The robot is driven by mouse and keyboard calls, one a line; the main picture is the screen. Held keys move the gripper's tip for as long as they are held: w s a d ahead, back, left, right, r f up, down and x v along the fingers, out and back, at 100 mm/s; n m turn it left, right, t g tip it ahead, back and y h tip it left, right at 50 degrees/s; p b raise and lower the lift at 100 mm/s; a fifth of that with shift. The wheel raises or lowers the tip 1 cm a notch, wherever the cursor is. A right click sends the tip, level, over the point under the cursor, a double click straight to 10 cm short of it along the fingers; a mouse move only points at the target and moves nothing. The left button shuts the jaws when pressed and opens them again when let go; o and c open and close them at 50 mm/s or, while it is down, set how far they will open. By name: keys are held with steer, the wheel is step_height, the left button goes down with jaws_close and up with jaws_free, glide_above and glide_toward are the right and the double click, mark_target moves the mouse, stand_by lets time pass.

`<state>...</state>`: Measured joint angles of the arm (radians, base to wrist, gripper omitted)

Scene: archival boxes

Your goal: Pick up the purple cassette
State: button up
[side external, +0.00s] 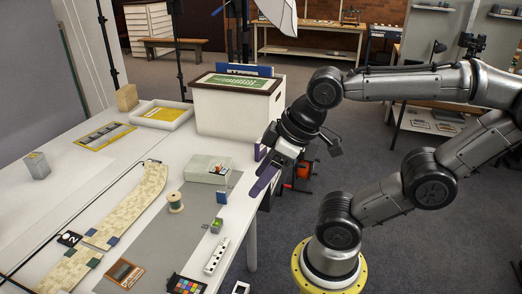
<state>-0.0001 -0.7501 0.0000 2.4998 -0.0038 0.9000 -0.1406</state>
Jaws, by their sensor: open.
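I cannot pick out a purple cassette with certainty in the side external view. My gripper (259,168) is over the right edge of the white table (178,157), in front of the white box. Its two dark, purple-tinted fingers are apart, pointing left, and I see nothing held between them. The gripper and wrist hide part of the table edge behind them.
A grey box (206,169), a thread spool (175,202), a small blue item (222,197) and a green-topped block (216,225) stand left of my gripper. A white power strip (217,256) and colour chart (187,284) lie nearer. A large white box (232,112) stands behind.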

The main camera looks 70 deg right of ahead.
steer(key=w+d+r+n+h, duration=0.2)
steer(key=w+d+r+n, duration=0.35)
steer(key=w, duration=0.25)
steer(key=w+d+r+n+h, duration=0.1)
steer(key=w+d+r+n, duration=0.3)
steer(key=w+r+n, duration=0.3)
steer(key=w+d+f+n+g+h, duration=0.1)
steer(key=w+d+f+n, duration=0.15)
steer(key=w+d, duration=0.5)
steer(key=w+d+f+n+g+h, duration=0.1)
steer(key=w+d+f, duration=0.3)
steer(key=d, duration=0.6)
steer(key=m+g, duration=0.2)
steer(key=g, duration=0.2)
glide_above(258, 141)
steer(key=a, duration=0.4)
step_height(258, 141, down, 22)
steer(key=shift+y, duration=0.3)
steer(key=x, duration=0.7)
steer(key=shift+w+d+f, duration=0.1)
steer(key=shift+w, duration=0.15)
steer(key=shift+s+d+x, duration=0.1)
steer(key=shift+s+x, duration=0.1)
steer(key=shift+x, duration=1.35)
steer(key=shift+s+d+x, duration=0.1)
steer(key=shift+s+x, duration=0.1)
steer(key=shift+x, duration=1.4)
steer(key=shift+c, duration=0.3)
